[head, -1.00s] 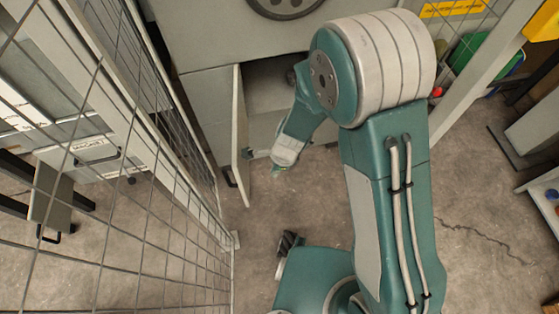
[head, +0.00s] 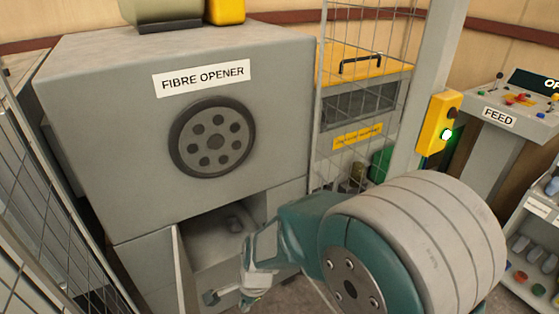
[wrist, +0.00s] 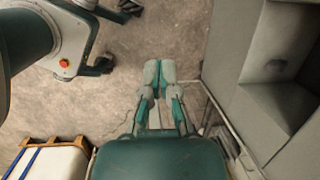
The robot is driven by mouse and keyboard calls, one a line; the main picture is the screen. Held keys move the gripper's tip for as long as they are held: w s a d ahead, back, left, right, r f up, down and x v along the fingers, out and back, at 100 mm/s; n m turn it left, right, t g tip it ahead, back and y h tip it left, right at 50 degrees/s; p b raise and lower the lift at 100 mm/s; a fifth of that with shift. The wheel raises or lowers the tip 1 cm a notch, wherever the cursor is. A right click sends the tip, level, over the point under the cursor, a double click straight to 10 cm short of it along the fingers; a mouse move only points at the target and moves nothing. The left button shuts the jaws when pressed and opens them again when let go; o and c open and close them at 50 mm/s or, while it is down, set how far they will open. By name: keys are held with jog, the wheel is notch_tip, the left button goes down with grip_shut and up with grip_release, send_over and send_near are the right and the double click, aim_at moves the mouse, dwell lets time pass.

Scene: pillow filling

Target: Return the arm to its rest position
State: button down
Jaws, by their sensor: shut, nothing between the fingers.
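My teal and grey arm (head: 410,245) reaches in from the lower right of the head view. My gripper (head: 246,300) hangs at its far end, near the bottom edge and just right of the open door's handle. Whether it touches the handle cannot be told. In the wrist view my gripper (wrist: 158,68) shows its two grey fingertips together, with nothing held, above bare concrete floor.
The fibre opener (head: 110,130) stands with its lower door (head: 183,270) open and a dark object (head: 233,224) inside the compartment (head: 205,243). A mesh fence (head: 35,190) is at left. A yellow switch box (head: 437,122) and feed console (head: 500,115) are at right.

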jog(key=d+r+n+t, duration=0.3)
jog(key=d+r+n, duration=0.3)
jog(key=d+r, duration=0.85)
jog(key=s+d+r+n+t+h, duration=0.2)
jog(key=s+d+r+n+t, duration=0.1)
jog(key=s+d+r, duration=0.4)
jog(key=s+d+n, duration=0.1)
jog(key=d, duration=0.2)
jog(key=shift+s+r+n+h, duration=0.3)
jog(key=shift+s+n+h, duration=0.05)
jog(key=shift+n+h, duration=0.05)
